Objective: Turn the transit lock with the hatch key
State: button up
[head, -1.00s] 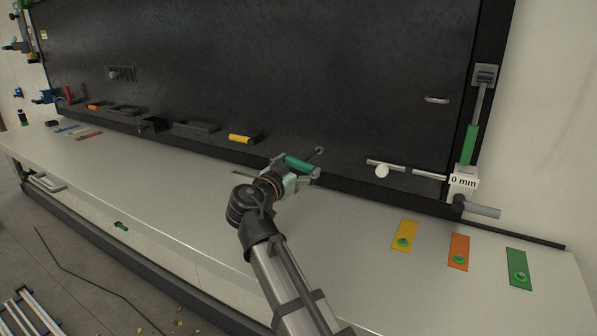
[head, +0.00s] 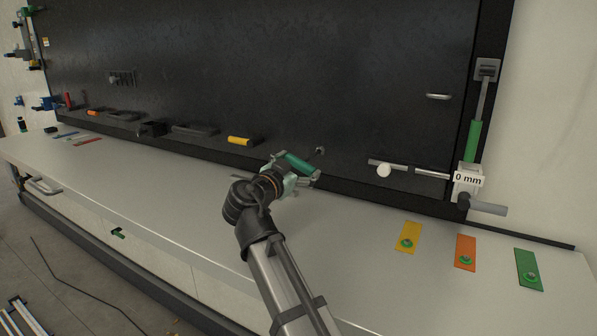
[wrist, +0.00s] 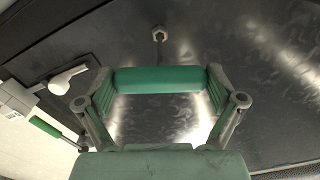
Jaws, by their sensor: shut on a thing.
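My gripper (head: 297,170) is shut on a green cylindrical handle, which I take to be the hatch key (head: 297,161), in front of the dark panel. The wrist view shows the handle (wrist: 165,79) lying level across both fingers of my gripper (wrist: 163,98). A small grey hexagonal fitting (head: 320,150) is on the panel just beyond the handle, to its upper right; it also shows in the wrist view (wrist: 159,33). A thin stem shows between it and the handle there. I cannot tell whether key and fitting are joined, or whether this fitting is the transit lock.
A yellow handle (head: 241,140) is on the panel to the left. To the right are a white knob (head: 384,170) on a bar and a block marked 0 mm (head: 467,182). Yellow (head: 409,233), orange (head: 465,249) and green (head: 528,266) plates lie on the bench.

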jog(key=shift+f+m+b, duration=0.1)
jog(key=shift+m+b, duration=0.9)
jog(key=shift+b, duration=1.6)
jog(key=shift+s, duration=0.15)
jog(key=shift+b+v, duration=0.95)
jog(key=shift+v, duration=0.95)
